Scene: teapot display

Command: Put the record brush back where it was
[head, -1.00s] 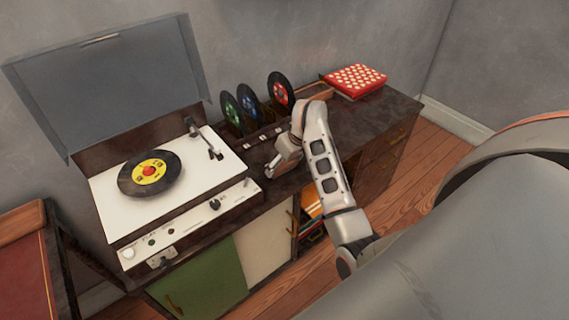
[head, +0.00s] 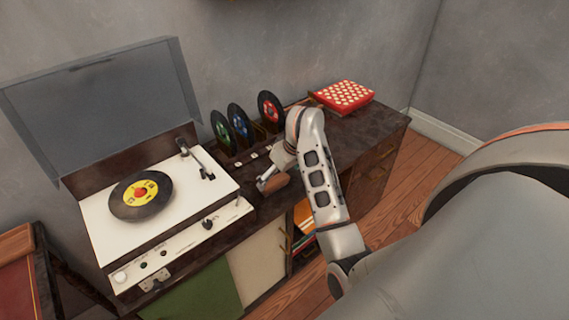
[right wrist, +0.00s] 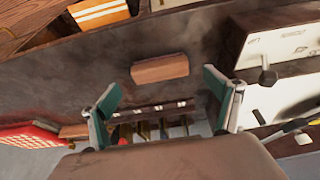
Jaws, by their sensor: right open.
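The record brush is a brown wooden block (right wrist: 160,68) lying on the dark cabinet top, seen in the right wrist view. In the head view it shows (head: 276,185) beside my right gripper (head: 266,178), partly hidden. In the right wrist view my right gripper (right wrist: 162,79) is open, its two fingers spread wide to either side of the brush's near edge. The brush appears just beyond the fingertips and is not clasped. Whether a finger touches it I cannot tell. My left gripper is not in view.
The record player (head: 207,221) with a yellow-labelled record (head: 140,196) stands left of the gripper. A record rack (head: 254,155) holding several records is behind it. A red dotted box (head: 344,94) lies at the back right. The cabinet top (head: 352,130) right of my arm is clear.

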